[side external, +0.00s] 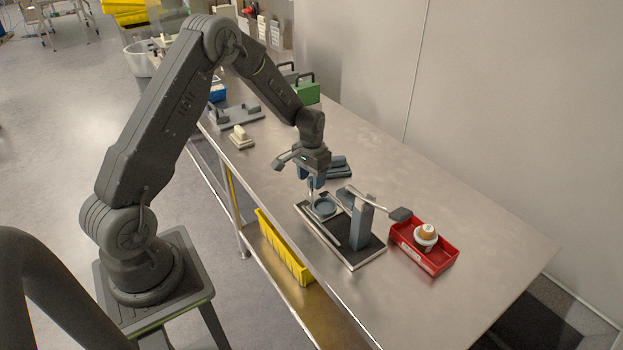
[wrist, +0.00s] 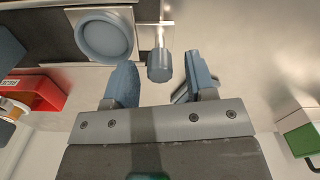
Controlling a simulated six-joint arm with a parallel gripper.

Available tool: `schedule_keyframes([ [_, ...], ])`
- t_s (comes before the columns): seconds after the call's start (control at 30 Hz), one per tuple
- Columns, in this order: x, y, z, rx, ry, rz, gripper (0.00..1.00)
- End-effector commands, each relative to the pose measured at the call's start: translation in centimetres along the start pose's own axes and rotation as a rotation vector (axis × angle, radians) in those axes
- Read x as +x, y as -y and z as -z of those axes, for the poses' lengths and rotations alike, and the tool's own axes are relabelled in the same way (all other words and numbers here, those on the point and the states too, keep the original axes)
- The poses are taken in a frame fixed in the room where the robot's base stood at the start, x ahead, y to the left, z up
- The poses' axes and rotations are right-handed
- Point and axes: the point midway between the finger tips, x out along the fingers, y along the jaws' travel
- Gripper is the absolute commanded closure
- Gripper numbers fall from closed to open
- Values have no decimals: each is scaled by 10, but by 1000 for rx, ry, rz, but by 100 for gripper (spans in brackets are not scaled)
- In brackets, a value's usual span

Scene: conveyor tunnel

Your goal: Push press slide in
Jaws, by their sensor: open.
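The press stands on a dark base plate (side external: 340,236) with a grey-blue upright column (side external: 362,222) and a long lever ending in a dark grip (side external: 400,214). Its slide carries a round blue dish (side external: 325,207), also seen at the upper left of the wrist view (wrist: 103,37). A slim metal rod with a blue-grey knob (wrist: 160,68) projects from the slide side. My gripper (side external: 313,184) is open above the slide's end. In the wrist view its two fingers (wrist: 160,78) lie left and right of the knob, with gaps visible; contact cannot be told.
A red bin (side external: 408,250) holding a white-and-brown item (side external: 427,234) stands right of the press. A dark blue-grey object (side external: 340,168) lies behind my gripper. A green case (side external: 306,91) and a grey fixture (side external: 235,115) are farther back. The right tabletop is clear.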

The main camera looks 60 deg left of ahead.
Motion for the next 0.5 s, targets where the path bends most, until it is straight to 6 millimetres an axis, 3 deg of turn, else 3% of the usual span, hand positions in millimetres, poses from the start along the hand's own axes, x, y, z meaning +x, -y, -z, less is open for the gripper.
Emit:
schedule_keyframes([
  [0.37, 6, 0, 0, 0, 0, 0, 49],
  [0.5, 6, 0, 0, 0, 0, 0, 62],
])
